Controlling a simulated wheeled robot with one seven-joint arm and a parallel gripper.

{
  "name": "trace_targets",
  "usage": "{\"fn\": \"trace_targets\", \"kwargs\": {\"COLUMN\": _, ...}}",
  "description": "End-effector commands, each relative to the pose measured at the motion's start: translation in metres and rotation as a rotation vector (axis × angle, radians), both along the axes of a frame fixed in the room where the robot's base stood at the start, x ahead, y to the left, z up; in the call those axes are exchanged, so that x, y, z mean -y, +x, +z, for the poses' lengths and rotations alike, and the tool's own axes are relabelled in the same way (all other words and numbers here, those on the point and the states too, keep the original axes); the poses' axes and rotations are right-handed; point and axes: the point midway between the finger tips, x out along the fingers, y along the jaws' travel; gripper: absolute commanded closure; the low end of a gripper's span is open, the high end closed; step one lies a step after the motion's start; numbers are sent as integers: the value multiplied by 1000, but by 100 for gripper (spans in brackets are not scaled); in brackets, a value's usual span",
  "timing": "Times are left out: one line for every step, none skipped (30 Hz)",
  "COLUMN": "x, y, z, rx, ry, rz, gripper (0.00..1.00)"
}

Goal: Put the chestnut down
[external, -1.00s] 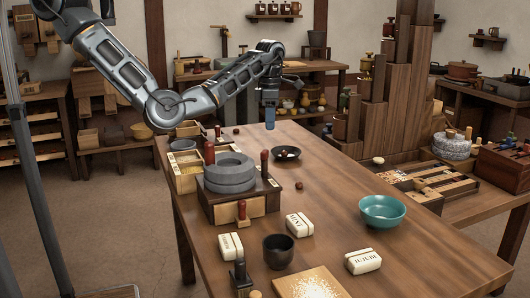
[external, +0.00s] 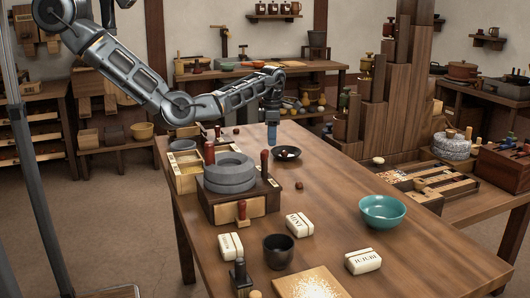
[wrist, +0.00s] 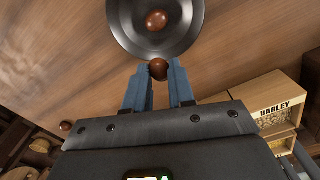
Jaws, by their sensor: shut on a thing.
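My gripper (external: 272,145) points down near the far end of the table, just left of a small dark dish (external: 286,150) in the external view. In the wrist view its blue-grey fingers (wrist: 159,82) are shut on a brown chestnut (wrist: 158,69) at their tips. The held chestnut is at the near rim of the dark round dish (wrist: 118,28); I cannot tell whether it touches it. A second chestnut (wrist: 156,20) lies inside the dish. The held chestnut cannot be made out in the external view.
Another chestnut (external: 299,185) lies on the wooden table (external: 330,200). A grey stone quern (external: 229,173) on a wooden box stands nearer, with red-handled tools. A teal bowl (external: 382,212), white labelled blocks (external: 299,224) and a black cup (external: 278,251) stand in front.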

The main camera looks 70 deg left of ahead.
Motion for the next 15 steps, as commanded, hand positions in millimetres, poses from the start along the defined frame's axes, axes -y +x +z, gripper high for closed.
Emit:
{"fn": "trace_targets", "kwargs": {"x": 0, "y": -1, "z": -7, "rx": -4, "ry": -1, "rz": 0, "gripper": 100}}
{"fn": "trace_targets", "kwargs": {"x": 0, "y": -1, "z": -10, "rx": -2, "ry": 0, "rz": 0, "gripper": 100}}
{"fn": "trace_targets", "kwargs": {"x": 0, "y": 0, "z": -11, "rx": 0, "ry": 0, "rz": 1, "gripper": 100}}
{"fn": "trace_targets", "kwargs": {"x": 0, "y": 0, "z": -12, "rx": 0, "ry": 0, "rz": 1, "gripper": 100}}
{"fn": "trace_targets", "kwargs": {"x": 0, "y": 0, "z": -12, "rx": 1, "ry": 0, "rz": 1, "gripper": 100}}
{"fn": "trace_targets", "kwargs": {"x": 0, "y": 0, "z": -12, "rx": 1, "ry": 0, "rz": 1, "gripper": 100}}
{"fn": "trace_targets", "kwargs": {"x": 0, "y": 0, "z": -12, "rx": 1, "ry": 0, "rz": 1, "gripper": 100}}
{"fn": "trace_targets", "kwargs": {"x": 0, "y": 0, "z": -12, "rx": 1, "ry": 0, "rz": 0, "gripper": 100}}
{"fn": "trace_targets", "kwargs": {"x": 0, "y": 0, "z": -12, "rx": 0, "ry": 0, "rz": 0, "gripper": 100}}
{"fn": "trace_targets", "kwargs": {"x": 0, "y": 0, "z": -12, "rx": 0, "ry": 0, "rz": 0, "gripper": 100}}
{"fn": "trace_targets", "kwargs": {"x": 0, "y": 0, "z": -12, "rx": 0, "ry": 0, "rz": 0, "gripper": 100}}
{"fn": "trace_targets", "kwargs": {"x": 0, "y": 0, "z": -14, "rx": 0, "ry": 0, "rz": 0, "gripper": 100}}
{"fn": "trace_targets", "kwargs": {"x": 0, "y": 0, "z": -15, "rx": 0, "ry": 0, "rz": 0, "gripper": 100}}
{"fn": "trace_targets", "kwargs": {"x": 0, "y": 0, "z": -15, "rx": 0, "ry": 0, "rz": 0, "gripper": 100}}
{"fn": "trace_targets", "kwargs": {"x": 0, "y": 0, "z": -17, "rx": -1, "ry": -1, "rz": 0, "gripper": 100}}
